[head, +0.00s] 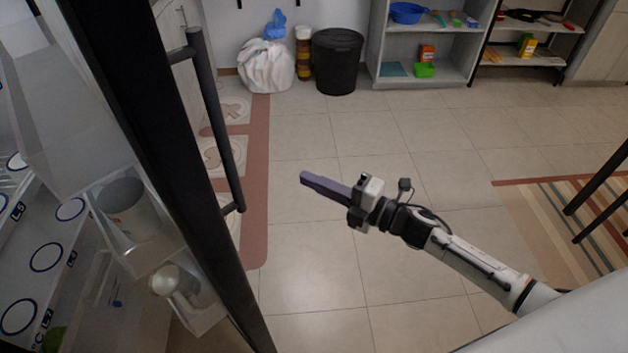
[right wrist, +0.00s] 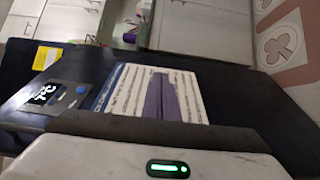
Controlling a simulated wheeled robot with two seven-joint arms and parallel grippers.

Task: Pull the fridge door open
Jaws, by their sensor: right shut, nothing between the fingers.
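The fridge door (head: 150,150) is a black-framed panel standing open on the left of the head view, seen nearly edge-on. Its dark bar handle (head: 223,140) sticks out on the right side of the door. Door bins holding containers and the fridge inside show to the left of the door. My right gripper (head: 325,187), with purple fingers, is shut and empty, to the right of the handle and apart from it. In the right wrist view its fingers (right wrist: 160,97) lie in front of a striped sheet on a dark surface. My left gripper is out of view.
A black bin (head: 337,62), a white bag (head: 266,66) and a grey shelf unit (head: 425,80) stand along the back wall. A striped rug (head: 560,225) and dark legs are at the right. The tiled floor in the middle is clear.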

